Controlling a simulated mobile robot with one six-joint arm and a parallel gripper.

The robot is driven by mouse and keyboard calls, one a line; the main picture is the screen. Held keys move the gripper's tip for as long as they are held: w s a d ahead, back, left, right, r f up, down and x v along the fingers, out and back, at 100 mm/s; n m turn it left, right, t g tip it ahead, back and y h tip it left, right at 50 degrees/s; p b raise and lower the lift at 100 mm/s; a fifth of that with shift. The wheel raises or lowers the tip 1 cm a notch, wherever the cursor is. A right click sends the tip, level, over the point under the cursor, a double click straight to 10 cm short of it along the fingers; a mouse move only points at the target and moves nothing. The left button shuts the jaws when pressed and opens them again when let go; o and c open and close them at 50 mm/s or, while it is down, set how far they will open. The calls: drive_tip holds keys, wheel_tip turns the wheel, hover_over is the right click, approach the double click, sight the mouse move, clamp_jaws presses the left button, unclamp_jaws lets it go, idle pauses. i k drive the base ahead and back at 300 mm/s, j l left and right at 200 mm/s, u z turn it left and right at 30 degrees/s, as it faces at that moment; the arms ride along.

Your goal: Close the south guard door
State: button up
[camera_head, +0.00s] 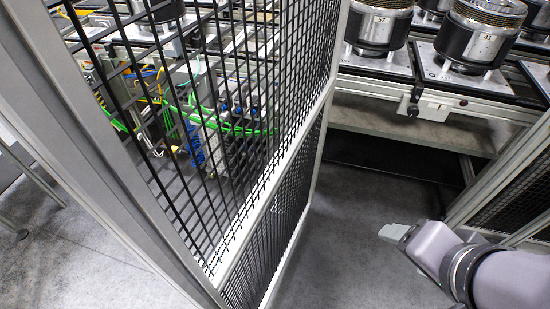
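A guard door (283,170) of black wire mesh in a grey metal frame stands at the middle left. It is ajar, with a wide gap between its right edge and the fence section (515,192) at the right. I cannot tell from this view alone whether it is the south door. My gripper (391,231) is at the lower right, in the gap, to the right of the door and apart from it. Its fingers show only as a small light grey tip, so their opening is hidden.
Behind the gap is a bench (440,103) with black cylindrical clutch units (378,26) on metal plates. Green, yellow and blue cables (190,125) show through the mesh. A thick grey post (75,110) stands at the left. The grey floor (350,240) in the gap is clear.

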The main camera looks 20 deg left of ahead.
sight(48, 105)
drive_tip(key=k+j, duration=0.3)
drive_tip(key=j, duration=0.2)
drive_tip(key=k+j+z, duration=0.15)
drive_tip(key=k+j, duration=0.15)
drive_tip(key=j, duration=0.2)
drive_tip(key=k+j, duration=0.3)
drive_tip(key=j, duration=0.45)
drive_tip(key=k+j+z, duration=0.1)
drive_tip(key=j, duration=0.2)
drive_tip(key=i+j+u, duration=0.2)
drive_tip(key=j, duration=0.15)
drive_tip(key=i+j+u, duration=0.15)
drive_tip(key=j, duration=0.2)
drive_tip(key=i, duration=0.05)
